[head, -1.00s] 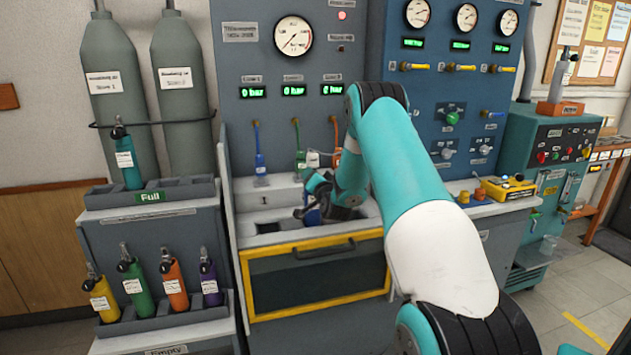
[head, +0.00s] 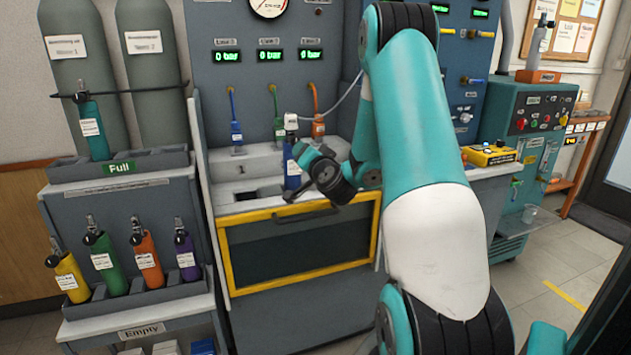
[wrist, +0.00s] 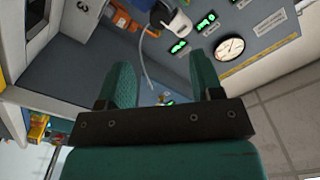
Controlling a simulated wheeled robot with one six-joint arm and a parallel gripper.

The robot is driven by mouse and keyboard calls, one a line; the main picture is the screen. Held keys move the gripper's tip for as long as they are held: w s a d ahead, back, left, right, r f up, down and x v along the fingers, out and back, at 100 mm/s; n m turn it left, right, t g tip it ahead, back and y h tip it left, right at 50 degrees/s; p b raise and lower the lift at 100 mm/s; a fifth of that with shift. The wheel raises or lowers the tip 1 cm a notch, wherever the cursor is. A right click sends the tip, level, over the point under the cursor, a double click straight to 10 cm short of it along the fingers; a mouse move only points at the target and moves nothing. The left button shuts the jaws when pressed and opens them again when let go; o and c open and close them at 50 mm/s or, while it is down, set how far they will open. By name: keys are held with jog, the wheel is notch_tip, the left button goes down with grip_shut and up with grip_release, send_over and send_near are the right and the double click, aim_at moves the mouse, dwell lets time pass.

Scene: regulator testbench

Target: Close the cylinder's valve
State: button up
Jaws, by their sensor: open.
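A blue cylinder (head: 292,172) with a white label stands upright in the bench's front well, with a white fitting (head: 291,122) at its top. My gripper (head: 302,160) is just right of the cylinder, at about its upper half; I cannot tell whether it touches. In the wrist view my gripper (wrist: 163,72) is open, with nothing between its two teal fingers. A white fitting (wrist: 176,22) with a thin hose shows beyond the fingertips there. The state of the cylinder's valve cannot be made out.
Blue, green and orange hose connectors (head: 279,128) hang on the panel behind. The yellow-framed drawer front (head: 300,253) is below the well. A rack (head: 125,292) at left holds several coloured cylinders, with a teal one (head: 91,130) above. A yellow box (head: 490,155) sits at right.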

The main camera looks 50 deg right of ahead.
jog(key=shift+b+v, duration=1.6)
jog(key=shift+v, duration=0.95)
